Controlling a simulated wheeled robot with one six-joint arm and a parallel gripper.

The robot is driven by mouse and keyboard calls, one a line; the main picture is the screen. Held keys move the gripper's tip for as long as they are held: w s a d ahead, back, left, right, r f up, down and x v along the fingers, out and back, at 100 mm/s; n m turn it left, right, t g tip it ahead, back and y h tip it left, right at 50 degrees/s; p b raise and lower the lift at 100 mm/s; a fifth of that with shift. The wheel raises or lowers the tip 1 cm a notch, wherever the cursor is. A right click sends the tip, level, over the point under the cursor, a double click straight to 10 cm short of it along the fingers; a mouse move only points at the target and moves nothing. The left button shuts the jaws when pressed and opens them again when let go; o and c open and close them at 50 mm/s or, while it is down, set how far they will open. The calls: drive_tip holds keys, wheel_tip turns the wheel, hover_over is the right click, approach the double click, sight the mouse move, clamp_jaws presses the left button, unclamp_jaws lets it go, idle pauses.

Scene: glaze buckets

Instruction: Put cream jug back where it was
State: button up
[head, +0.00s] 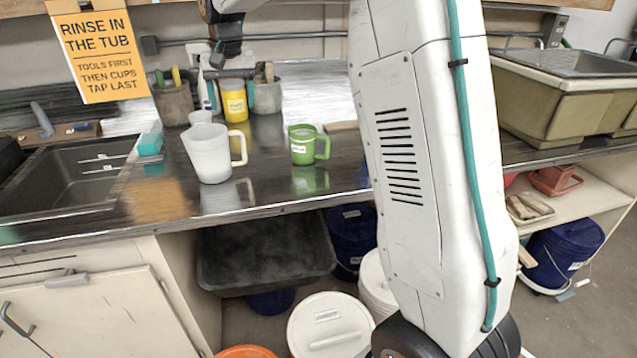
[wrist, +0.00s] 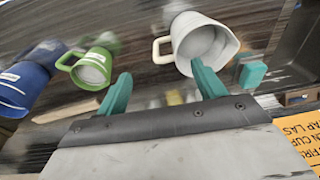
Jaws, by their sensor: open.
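The cream jug (head: 207,154), pale with a cream handle on its right, stands upright on the dark counter, left of the green mug (head: 303,146). In the wrist view the jug (wrist: 203,45) is seen tilted, with its open mouth showing, just beyond the right finger. My gripper (wrist: 163,88) has two teal fingers spread apart with nothing between them. The jug's handle shows above the gap between the fingers. The green mug (wrist: 92,68) lies beyond the left finger. In the head view I cannot make out the fingers.
A teal sponge (head: 150,144) lies by the sink (head: 65,178) on the left. A yellow cup (head: 233,101), grey tool pots (head: 174,104) and a small white cup (head: 200,117) stand behind the jug. An orange sign (head: 100,50) hangs upper left. Buckets stand below the counter.

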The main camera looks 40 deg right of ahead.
drive_tip(key=s+a+r+n, duration=0.1)
drive_tip(key=s+r, duration=0.3)
drive_tip(key=s, duration=1)
drive_tip(key=s+f+n, duration=0.1)
drive_tip(key=s+f, duration=0.1)
drive_tip(key=s, duration=0.8)
drive_tip(key=s+a+f+n, duration=0.1)
drive_tip(key=s+f, duration=0.2)
drive_tip(key=s, duration=0.6)
drive_tip(key=s+f+n, duration=0.1)
drive_tip(key=s+f, duration=0.2)
drive_tip(key=s, duration=0.7)
drive_tip(key=shift+s+a+f, duration=0.25)
drive_tip(key=shift+s+a, duration=0.05)
drive_tip(key=shift+a, duration=0.1)
